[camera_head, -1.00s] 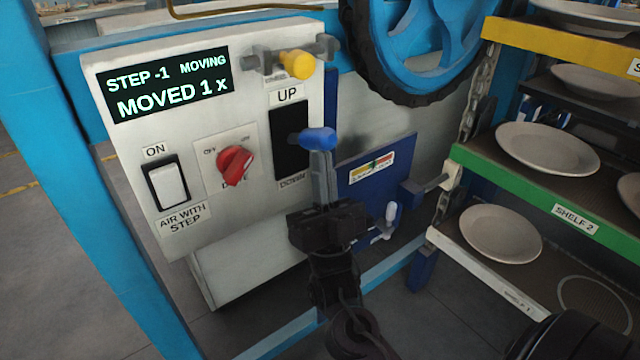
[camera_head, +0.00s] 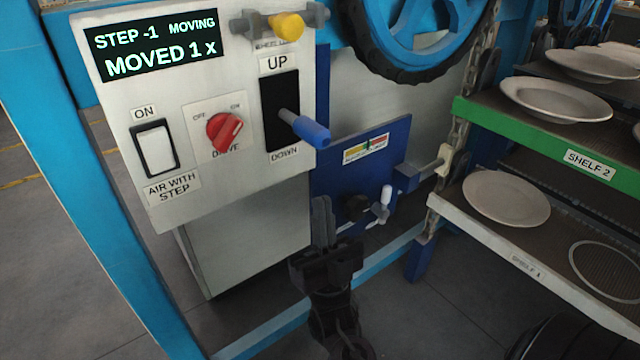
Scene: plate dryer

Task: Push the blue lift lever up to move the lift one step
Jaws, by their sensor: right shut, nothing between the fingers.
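The blue lift lever (camera_head: 308,131) sticks out of a black slot (camera_head: 281,112) marked UP above and DOWN below, on the white control panel (camera_head: 190,95). It sits around the slot's middle, its blue handle pointing toward me and slightly down. My right gripper (camera_head: 322,206) is shut and empty. It is below the lever's handle, with a visible gap between them, its fingers pointing up. The display (camera_head: 160,46) reads "STEP -1 MOVING" and "MOVED 1 x". My left gripper is not in view.
A red drive knob (camera_head: 224,131) and a white rocker switch (camera_head: 156,148) sit left of the slot. A yellow knob (camera_head: 287,27) is above it. Shelves with white plates (camera_head: 507,197) stand at the right. A blue plate with a small white-handled lever (camera_head: 385,203) is right of my gripper.

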